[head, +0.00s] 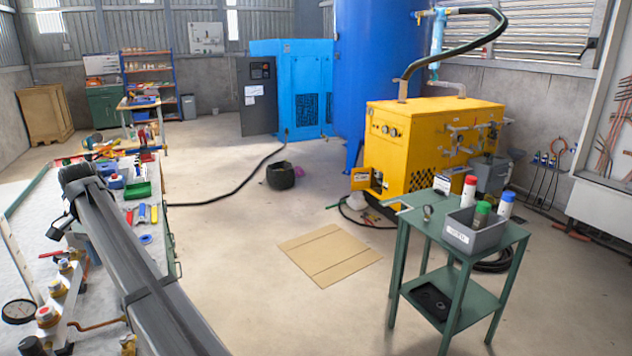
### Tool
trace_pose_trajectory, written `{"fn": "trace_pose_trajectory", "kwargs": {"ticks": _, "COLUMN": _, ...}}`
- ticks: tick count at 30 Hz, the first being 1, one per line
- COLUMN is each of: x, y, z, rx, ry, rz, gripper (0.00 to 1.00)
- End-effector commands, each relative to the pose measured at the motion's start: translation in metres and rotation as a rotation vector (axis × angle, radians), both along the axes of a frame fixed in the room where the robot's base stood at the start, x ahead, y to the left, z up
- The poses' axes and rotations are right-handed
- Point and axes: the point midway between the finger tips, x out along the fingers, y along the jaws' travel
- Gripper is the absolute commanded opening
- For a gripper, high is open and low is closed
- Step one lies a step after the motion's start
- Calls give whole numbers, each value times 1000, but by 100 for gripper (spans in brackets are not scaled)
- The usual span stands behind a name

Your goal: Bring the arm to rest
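A long dark grey beam, which looks like a link of my arm, slants from the bottom edge up to a black joint-like end over the workbench (196,268) at the left. A small black part sticks out to the left below that end. I cannot make out gripper fingers anywhere, so whether my gripper is open or holds something is not shown. The beam hides part of the bench top.
The bench carries hand tools, a green tray (138,190), a gauge (18,311) and valves. A green trolley (408,212) with a grey bin (473,243) of capped bottles stands right. The yellow machine (430,135) is behind it. Flat cardboard (330,249) lies on open floor.

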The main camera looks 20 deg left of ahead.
Motion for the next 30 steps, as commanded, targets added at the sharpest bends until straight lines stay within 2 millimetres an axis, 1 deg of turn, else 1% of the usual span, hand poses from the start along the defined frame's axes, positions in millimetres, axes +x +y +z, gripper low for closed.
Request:
{"fn": "trace_pose_trajectory", "kwargs": {"ticks": 2, "x": 5, "y": -4, "z": -7, "rx": -3, "ry": 1, "rz": -2, "gripper": 57}}
{"fn": "trace_pose_trajectory", "kwargs": {"ticks": 5, "x": 19, "y": -18, "z": -29, "rx": -12, "ry": 7, "rz": -6, "gripper": 57}}
{"fn": "trace_pose_trajectory", "kwargs": {"ticks": 8, "x": 44, "y": -42, "z": -66, "rx": -29, "ry": 18, "rz": -13, "gripper": 57}}
{"fn": "trace_pose_trajectory", "kwargs": {"ticks": 9, "x": 55, "y": -54, "z": -84, "rx": -36, "ry": 22, "rz": -17, "gripper": 57}}
{"fn": "trace_pose_trajectory", "kwargs": {"ticks": 11, "x": 72, "y": -74, "z": -111, "rx": -46, "ry": 30, "rz": -21, "gripper": 57}}
{"fn": "trace_pose_trajectory", "kwargs": {"ticks": 12, "x": 83, "y": -88, "z": -129, "rx": -54, "ry": 37, "rz": -24, "gripper": 57}}
{"fn": "trace_pose_trajectory", "kwargs": {"ticks": 14, "x": 98, "y": -109, "z": -156, "rx": -62, "ry": 46, "rz": -29, "gripper": 57}}
{"fn": "trace_pose_trajectory", "kwargs": {"ticks": 15, "x": 108, "y": -123, "z": -173, "rx": -70, "ry": 53, "rz": -31, "gripper": 57}}
{"fn": "trace_pose_trajectory", "kwargs": {"ticks": 17, "x": 121, "y": -146, "z": -198, "rx": -78, "ry": 63, "rz": -35, "gripper": 57}}
{"fn": "trace_pose_trajectory", "kwargs": {"ticks": 18, "x": 129, "y": -162, "z": -216, "rx": -84, "ry": 70, "rz": -37, "gripper": 57}}
{"fn": "trace_pose_trajectory", "kwargs": {"ticks": 20, "x": 141, "y": -187, "z": -241, "rx": -93, "ry": 83, "rz": -42, "gripper": 57}}
{"fn": "trace_pose_trajectory", "kwargs": {"ticks": 21, "x": 148, "y": -203, "z": -257, "rx": -99, "ry": 90, "rz": -45, "gripper": 57}}
{"fn": "trace_pose_trajectory", "kwargs": {"ticks": 23, "x": 157, "y": -229, "z": -282, "rx": -107, "ry": 102, "rz": -49, "gripper": 57}}
{"fn": "trace_pose_trajectory", "kwargs": {"ticks": 24, "x": 162, "y": -247, "z": -298, "rx": -112, "ry": 111, "rz": -53, "gripper": 57}}
{"fn": "trace_pose_trajectory", "kwargs": {"ticks": 26, "x": 169, "y": -275, "z": -322, "rx": -120, "ry": 125, "rz": -57, "gripper": 57}}
{"fn": "trace_pose_trajectory", "kwargs": {"ticks": 27, "x": 172, "y": -294, "z": -338, "rx": -124, "ry": 134, "rz": -61, "gripper": 57}}
{"fn": "trace_pose_trajectory", "kwargs": {"ticks": 29, "x": 176, "y": -322, "z": -361, "rx": -130, "ry": 148, "rz": -65, "gripper": 57}}
{"fn": "trace_pose_trajectory", "kwargs": {"ticks": 30, "x": 178, "y": -341, "z": -376, "rx": -134, "ry": 159, "rz": -68, "gripper": 57}}
